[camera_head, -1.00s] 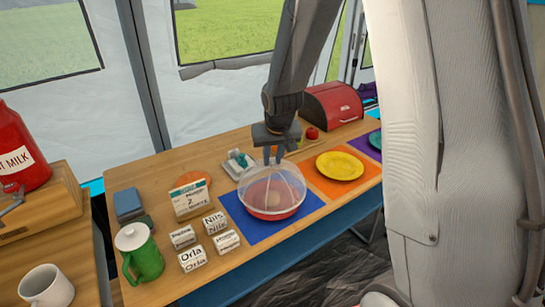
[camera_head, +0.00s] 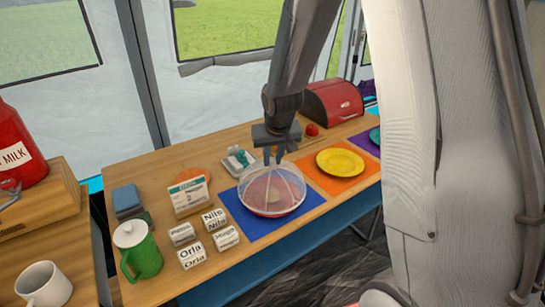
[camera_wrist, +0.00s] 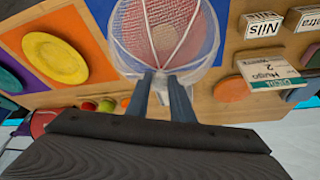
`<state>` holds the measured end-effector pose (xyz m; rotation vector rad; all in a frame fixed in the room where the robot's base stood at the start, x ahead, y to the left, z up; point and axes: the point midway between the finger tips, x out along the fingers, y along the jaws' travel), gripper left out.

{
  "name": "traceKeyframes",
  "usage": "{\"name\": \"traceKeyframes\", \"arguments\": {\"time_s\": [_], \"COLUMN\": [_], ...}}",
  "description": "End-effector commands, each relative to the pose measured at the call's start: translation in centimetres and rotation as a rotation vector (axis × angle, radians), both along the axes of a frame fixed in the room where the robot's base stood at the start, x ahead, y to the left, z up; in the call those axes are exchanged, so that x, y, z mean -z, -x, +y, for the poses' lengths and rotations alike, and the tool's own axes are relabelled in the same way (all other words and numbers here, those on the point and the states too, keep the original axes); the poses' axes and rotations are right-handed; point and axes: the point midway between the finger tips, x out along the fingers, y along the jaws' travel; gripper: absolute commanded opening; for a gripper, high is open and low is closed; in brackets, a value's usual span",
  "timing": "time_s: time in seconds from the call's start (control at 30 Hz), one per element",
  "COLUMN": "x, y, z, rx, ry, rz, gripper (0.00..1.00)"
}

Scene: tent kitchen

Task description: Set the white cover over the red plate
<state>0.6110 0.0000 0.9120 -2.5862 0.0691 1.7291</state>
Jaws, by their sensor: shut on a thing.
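The white cover (camera_head: 287,186) is a see-through mesh dome. It sits over the red plate (camera_head: 266,212), which stands on the blue mat (camera_head: 236,219); the plate shows through the mesh, with a pale roundish thing on it. In the wrist view the cover (camera_wrist: 205,58) lies just beyond my fingers, with the red plate (camera_wrist: 165,25) behind its mesh. My gripper (camera_head: 273,157) points down at the top of the cover and is shut on it. In the wrist view my gripper (camera_wrist: 165,92) hides part of the cover's top. Whether the rim touches the mat all round is unclear.
A yellow plate (camera_head: 340,162) on an orange mat (camera_head: 318,179) stands to the right. Left are name blocks (camera_head: 192,255), a calendar box (camera_head: 188,196) and a green jug (camera_head: 138,250). A red bread bin (camera_head: 333,103) stands at the back.

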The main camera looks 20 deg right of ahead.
Motion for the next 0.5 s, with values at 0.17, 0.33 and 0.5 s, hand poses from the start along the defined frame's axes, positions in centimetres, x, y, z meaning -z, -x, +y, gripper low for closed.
{"name": "traceKeyframes", "arguments": {"time_s": [0.17, 0.33, 0.5], "x": [0.6, 1.0, 1.4], "y": [0.0, 0.0, 0.0], "z": [0.0, 0.0, 0.0], "rx": [0.0, -0.001, 0.0], "ry": [0.0, 0.0, 0.0], "rz": [0.0, 0.0, 0.0], "gripper": [0.0, 0.0, 0.0]}}
